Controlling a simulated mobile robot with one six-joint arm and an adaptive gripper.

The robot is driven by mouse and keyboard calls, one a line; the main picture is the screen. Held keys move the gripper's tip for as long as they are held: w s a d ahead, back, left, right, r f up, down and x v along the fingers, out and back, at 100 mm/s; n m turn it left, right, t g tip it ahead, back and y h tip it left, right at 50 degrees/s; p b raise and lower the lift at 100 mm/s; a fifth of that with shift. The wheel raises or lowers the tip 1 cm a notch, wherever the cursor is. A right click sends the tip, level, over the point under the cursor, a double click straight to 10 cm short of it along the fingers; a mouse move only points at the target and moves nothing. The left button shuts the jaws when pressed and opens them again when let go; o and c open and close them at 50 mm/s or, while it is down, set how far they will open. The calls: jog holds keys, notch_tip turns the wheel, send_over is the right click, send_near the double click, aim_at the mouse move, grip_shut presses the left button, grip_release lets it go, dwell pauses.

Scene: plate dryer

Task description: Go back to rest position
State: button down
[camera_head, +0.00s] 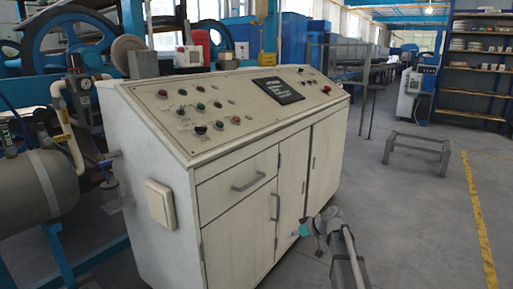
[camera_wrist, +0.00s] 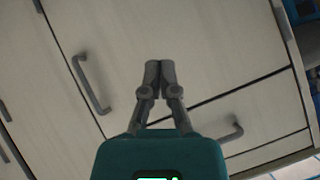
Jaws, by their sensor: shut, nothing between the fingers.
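My gripper (camera_wrist: 160,72) is shut and empty, its two grey fingertips together, in the wrist view. Behind it are the pale cabinet doors and drawer of the control console. In the head view, my gripper (camera_head: 293,234) shows small in front of the lower cabinet doors. My arm comes in from the bottom right. The control console (camera_head: 255,142) is a cream cabinet with a sloped panel of buttons and a dark screen. I cannot tell the exact gap between my gripper and the doors.
A drawer handle (camera_head: 248,182) and a door handle (camera_head: 275,206) stick out from the console front. A grey tank (camera_head: 35,190) is at the left. A low metal frame (camera_head: 416,145) stands on the floor at the right. The floor right of the console is mostly clear.

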jog(key=s+d+m+g+h+p, duration=0.1)
jog(key=s+d+m+h+p, duration=0.15)
jog(key=s, duration=0.65)
jog(key=s+d+f+m+g+h+p, duration=0.1)
jog(key=s+m+g+h, duration=0.2)
jog(key=s, duration=0.6)
jog(key=s+d+m+h+p, duration=0.1)
jog(key=s+m+h+p, duration=0.1)
jog(key=s+h, duration=0.5)
notch_tip(320, 180, up, 38)
jog(key=s+y+p, duration=0.1)
jog(key=y+p, duration=0.1)
jog(key=p, duration=3.6)
jog(key=shift+f+y, duration=0.2)
jog(key=shift+y, duration=0.15)
jog(key=shift+a, duration=0.1)
